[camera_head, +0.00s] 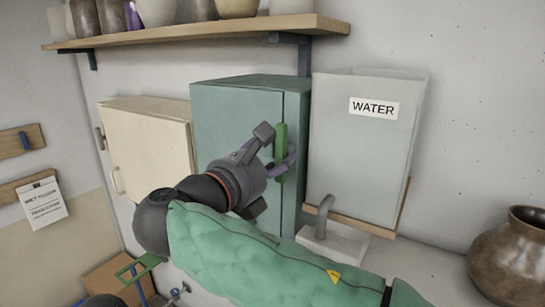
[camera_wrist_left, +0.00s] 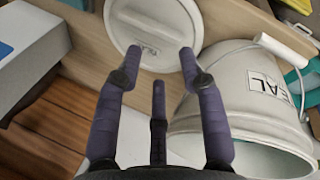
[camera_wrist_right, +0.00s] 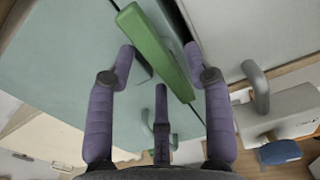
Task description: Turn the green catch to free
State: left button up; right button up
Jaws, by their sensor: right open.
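The green catch (camera_head: 281,143) is a long bar standing nearly upright on the front of the teal cabinet (camera_head: 235,115), by its door edge. My right gripper (camera_head: 275,152) is at the catch, open. In the right wrist view the catch (camera_wrist_right: 150,42) runs slantwise between the two spread fingertips (camera_wrist_right: 158,50), with one finger on each side; I cannot tell whether they touch it. My left gripper (camera_wrist_left: 160,52) is open and empty in the left wrist view, over a round white lid (camera_wrist_left: 150,25) and beside a white bucket (camera_wrist_left: 230,90).
A grey water tank (camera_head: 362,140) with a tap (camera_head: 325,205) stands right of the teal cabinet. A cream cabinet (camera_head: 148,140) hangs to its left. A shelf (camera_head: 200,35) with pots runs above. A brown pot (camera_head: 512,255) stands at the far right.

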jog(key=v, duration=1.2)
